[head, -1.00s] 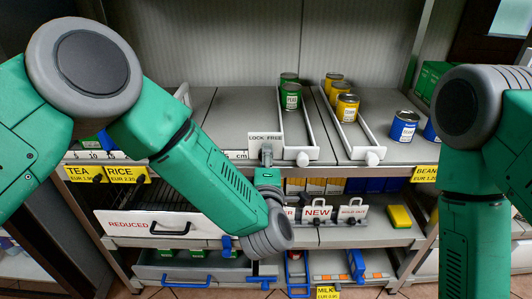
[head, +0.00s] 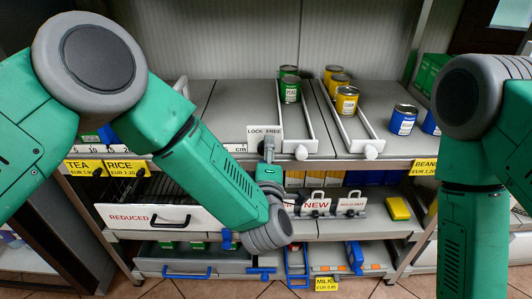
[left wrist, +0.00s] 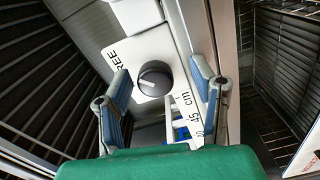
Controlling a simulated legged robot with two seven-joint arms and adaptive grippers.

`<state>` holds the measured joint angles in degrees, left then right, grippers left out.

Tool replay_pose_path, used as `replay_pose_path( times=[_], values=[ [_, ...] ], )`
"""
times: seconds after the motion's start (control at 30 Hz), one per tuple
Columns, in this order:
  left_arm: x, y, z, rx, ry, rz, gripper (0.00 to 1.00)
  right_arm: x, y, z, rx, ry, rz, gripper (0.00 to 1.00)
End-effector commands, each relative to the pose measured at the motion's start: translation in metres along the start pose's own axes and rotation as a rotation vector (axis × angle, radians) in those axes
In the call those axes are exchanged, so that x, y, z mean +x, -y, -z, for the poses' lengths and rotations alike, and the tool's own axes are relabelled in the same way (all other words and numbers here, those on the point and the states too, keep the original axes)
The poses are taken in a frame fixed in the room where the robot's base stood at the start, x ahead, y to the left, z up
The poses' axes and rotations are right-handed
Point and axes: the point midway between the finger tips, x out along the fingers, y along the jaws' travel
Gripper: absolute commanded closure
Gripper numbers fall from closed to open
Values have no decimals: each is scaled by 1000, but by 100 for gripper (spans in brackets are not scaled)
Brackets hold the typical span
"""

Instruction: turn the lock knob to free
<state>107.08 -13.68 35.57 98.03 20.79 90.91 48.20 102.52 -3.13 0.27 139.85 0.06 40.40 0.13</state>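The lock knob (left wrist: 155,78) is a dark round dial with a pale line across it, on a white plate (left wrist: 140,50) in the left wrist view. The letters "REE" show on the plate. In the head view the plate, marked LOCK FREE (head: 265,131), stands at the shelf's front edge, with the knob hidden behind my left gripper (head: 267,150). In the wrist view my left gripper (left wrist: 161,85) is open, its blue-padded fingers on either side of the knob with gaps between. My right gripper is out of view.
Two white channels (head: 312,130) with green and yellow cans (head: 346,100) lie right of the plate. Blue cans (head: 402,120) stand further right. A REDUCED drawer (head: 120,216) and NEW tags (head: 316,206) are below. A cm ruler (head: 236,147) runs left of the plate.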

Motion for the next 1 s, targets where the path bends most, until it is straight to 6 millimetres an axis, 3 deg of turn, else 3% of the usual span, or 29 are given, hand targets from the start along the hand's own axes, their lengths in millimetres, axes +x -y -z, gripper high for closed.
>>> replay_pose_path(
  times=[0.27, 0.7, 1.0],
  values=[
    [-7, -2, 1, -2, -1, -3, 49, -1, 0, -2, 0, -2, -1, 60],
    [-92, 0, -2, 1, 2, 0, 49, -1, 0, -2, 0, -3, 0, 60],
    [-119, 1, -2, 1, 0, 0, 49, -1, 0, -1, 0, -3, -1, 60]
  ],
)
